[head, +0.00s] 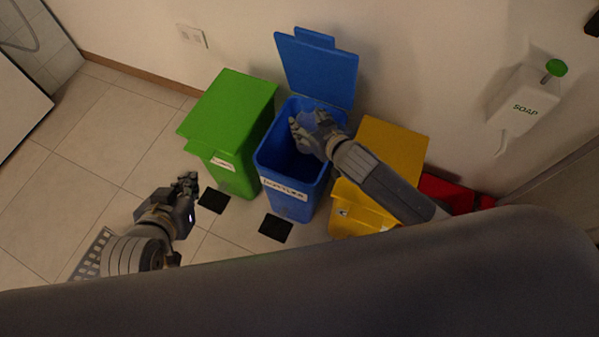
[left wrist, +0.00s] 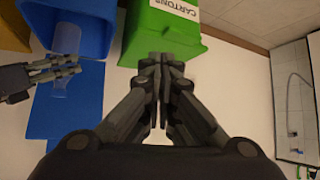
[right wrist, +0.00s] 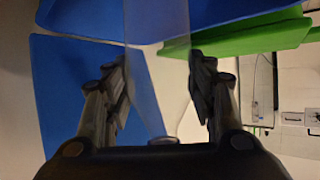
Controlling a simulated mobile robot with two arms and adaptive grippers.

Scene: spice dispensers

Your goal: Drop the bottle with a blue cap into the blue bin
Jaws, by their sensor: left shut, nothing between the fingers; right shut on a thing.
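My right gripper (head: 301,124) is shut on a clear bottle (right wrist: 158,75) and holds it over the mouth of the blue bin (head: 303,207). The bottle also shows in the left wrist view (left wrist: 61,78), next to my right fingers and in front of blue surfaces. I cannot make out its cap clearly. The blue bin stands with its lid (head: 318,70) raised against the wall, and its inside looks dark. My left gripper (head: 189,180) is shut and empty, in front of and left of the green bin.
A green bin (head: 228,108) with its lid down stands left of the blue bin; its label reads CARTONS. A yellow bin (head: 390,150) stands to the right, with a red one (head: 450,192) beyond. Black foot pedals (head: 275,228) lie on the floor. A soap dispenser (head: 525,100) hangs on the wall.

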